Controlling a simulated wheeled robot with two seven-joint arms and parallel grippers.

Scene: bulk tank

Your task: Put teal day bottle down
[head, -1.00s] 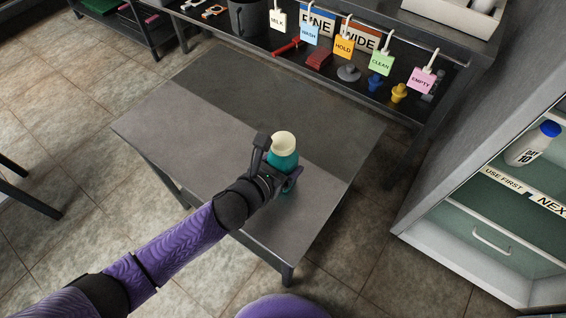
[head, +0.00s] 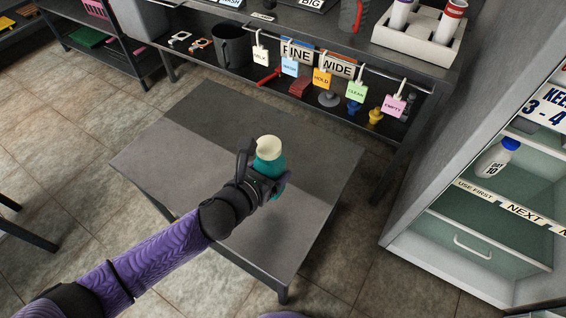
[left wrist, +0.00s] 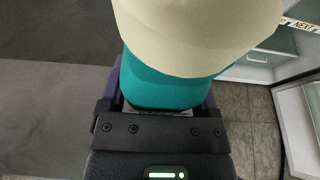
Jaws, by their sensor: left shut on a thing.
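The teal day bottle (head: 268,158) has a cream cap and shows over the grey table (head: 170,155) in the head view. My left gripper (head: 264,178) is shut around its body. In the left wrist view the bottle (left wrist: 165,88) fills the upper middle, cream part nearest the camera, teal part between the fingers. The bottle looks roughly upright, slightly tilted. I cannot tell whether its base touches the tabletop, as the gripper hides it. My right gripper is in neither view.
A shelf unit behind the table carries a rail of coloured tags (head: 322,79) and a dark bucket (head: 232,46). An open fridge (head: 480,205) at right holds a blue-capped bottle (head: 497,158). The table's left and back areas are clear.

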